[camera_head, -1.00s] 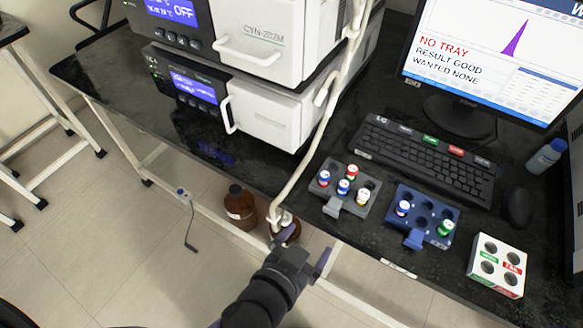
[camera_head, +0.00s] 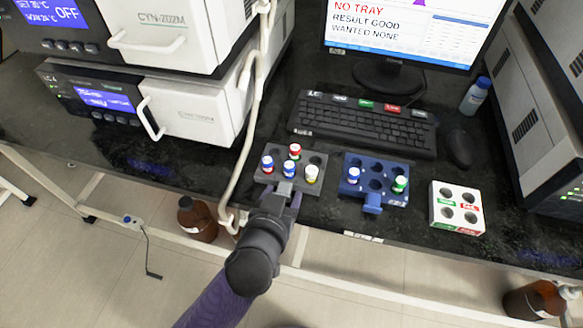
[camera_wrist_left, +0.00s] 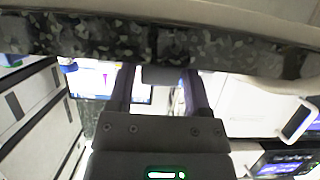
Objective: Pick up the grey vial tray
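The grey vial tray (camera_head: 270,175) sits on the black bench near its front edge. It holds several vials with blue, red and yellow caps, and its grey handle (camera_head: 284,187) points toward the front edge. My left gripper (camera_head: 283,198) is at the front of this tray, with its fingers apart on either side of the handle. In the left wrist view, the gripper (camera_wrist_left: 160,80) has its two fingers spread, with a dark block that looks like the handle between them. I cannot see clear contact. My right gripper is not in view.
A blue vial tray (camera_head: 365,182) and a white vial block (camera_head: 457,208) stand to the right. A keyboard (camera_head: 362,126) lies behind. White instruments (camera_head: 195,112) stand at the left, and a pale hose (camera_head: 247,140) runs down beside the grey tray.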

